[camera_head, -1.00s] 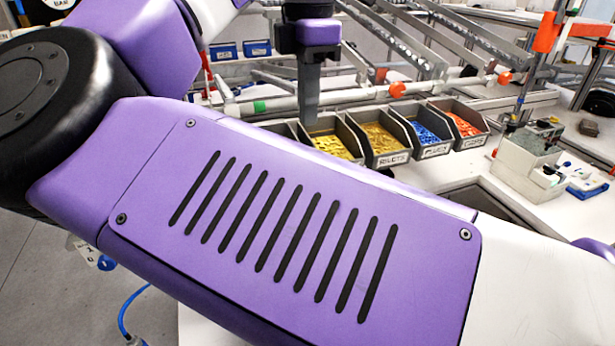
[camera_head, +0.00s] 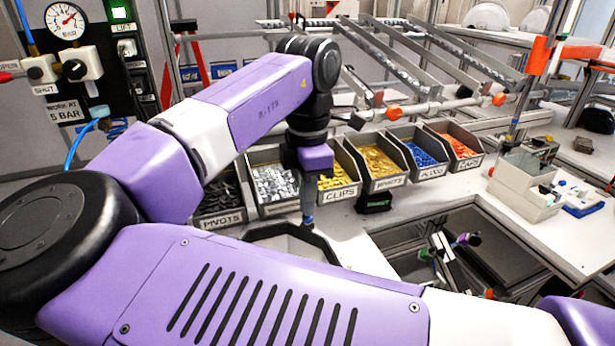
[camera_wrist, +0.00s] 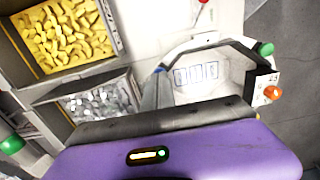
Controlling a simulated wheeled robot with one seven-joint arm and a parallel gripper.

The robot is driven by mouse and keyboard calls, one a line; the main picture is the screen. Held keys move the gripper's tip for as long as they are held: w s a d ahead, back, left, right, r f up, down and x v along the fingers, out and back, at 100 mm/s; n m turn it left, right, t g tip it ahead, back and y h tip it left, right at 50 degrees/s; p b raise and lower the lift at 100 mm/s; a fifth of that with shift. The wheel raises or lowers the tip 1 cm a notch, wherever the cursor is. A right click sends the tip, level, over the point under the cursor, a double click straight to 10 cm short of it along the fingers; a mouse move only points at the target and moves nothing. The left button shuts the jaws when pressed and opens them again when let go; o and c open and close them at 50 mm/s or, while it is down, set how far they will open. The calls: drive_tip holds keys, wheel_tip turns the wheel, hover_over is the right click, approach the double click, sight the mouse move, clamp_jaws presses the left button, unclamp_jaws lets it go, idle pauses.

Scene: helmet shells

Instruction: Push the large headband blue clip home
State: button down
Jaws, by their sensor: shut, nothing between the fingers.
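My gripper (camera_head: 307,218) points down in the head view, its fingers together and empty, over the far edge of a dark-rimmed, many-sided pale tray (camera_head: 262,234). In the wrist view this tray (camera_wrist: 228,42) lies beyond my purple gripper body, with small blue-outlined marks on its floor. I cannot make out a large headband or its blue clip in either view. My own arm covers the lower part of the head view and may hide them.
Behind my gripper stands a row of bins, including silver parts (camera_head: 275,184), yellow clips (camera_head: 336,178) and blue parts (camera_head: 420,155). A recessed opening (camera_head: 440,250) lies to the right. A box with green and orange buttons (camera_wrist: 262,88) adjoins the tray. White shells (camera_head: 488,16) stand far back.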

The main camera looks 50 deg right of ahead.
drive_tip(key=shift+f, duration=0.45)
